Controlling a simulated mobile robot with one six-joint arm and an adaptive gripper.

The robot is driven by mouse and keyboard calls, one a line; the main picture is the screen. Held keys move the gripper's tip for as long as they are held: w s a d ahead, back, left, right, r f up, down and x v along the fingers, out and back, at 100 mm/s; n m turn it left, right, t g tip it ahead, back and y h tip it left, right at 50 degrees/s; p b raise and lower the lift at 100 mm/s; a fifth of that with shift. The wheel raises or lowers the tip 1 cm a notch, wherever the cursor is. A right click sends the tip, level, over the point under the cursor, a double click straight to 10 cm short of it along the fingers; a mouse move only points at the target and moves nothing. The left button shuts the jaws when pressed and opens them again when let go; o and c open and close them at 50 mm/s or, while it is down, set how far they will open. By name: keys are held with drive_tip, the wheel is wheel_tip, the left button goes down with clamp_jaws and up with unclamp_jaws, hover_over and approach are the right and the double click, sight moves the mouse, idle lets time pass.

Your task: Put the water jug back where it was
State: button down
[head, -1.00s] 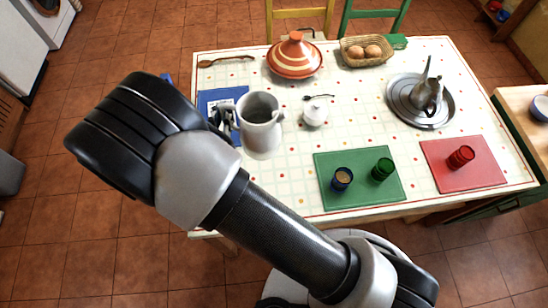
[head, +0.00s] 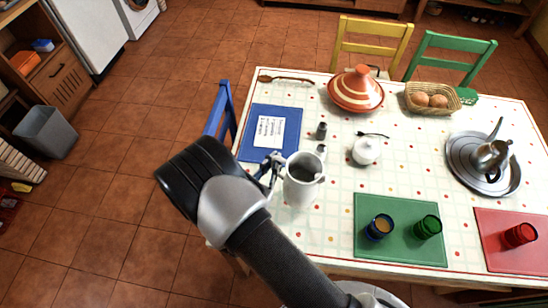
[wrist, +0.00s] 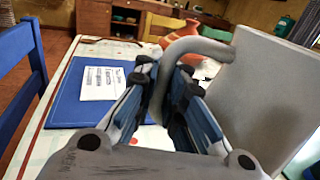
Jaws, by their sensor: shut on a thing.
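The water jug (head: 303,191) is a pale grey pitcher, upright near the left front of the dining table in the head view. My gripper (head: 271,172) is at its left side, shut on its handle. In the wrist view the handle (wrist: 192,46) curves between my gripper's fingers (wrist: 172,95), and the jug's grey wall (wrist: 255,95) fills the right. I cannot tell whether the jug's base touches the cloth. The white patterned tabletop (head: 330,232) lies around it.
A blue mat with a paper (head: 268,133) lies behind the jug, and small shakers (head: 321,131) stand near it. A white sugar pot (head: 365,150) and a green mat (head: 400,245) with two cups are to the right. A blue chair (head: 221,112) stands left. Cloth right of the jug is clear.

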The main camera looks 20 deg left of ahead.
drive_tip(key=shift+f+b, duration=0.65)
drive_tip(key=shift+f, duration=1.5)
drive_tip(key=c, duration=1.7)
unclamp_jaws()
drive_tip(key=shift+f, duration=0.1)
drive_tip(key=shift+o, duration=0.2)
drive_tip(key=shift+s, duration=0.35)
drive_tip(key=s+p, duration=0.1)
drive_tip(key=s, duration=1)
drive_tip(key=shift+s+a+p, duration=0.2)
drive_tip(key=shift+a+p, duration=0.1)
drive_tip(key=shift+p, duration=0.1)
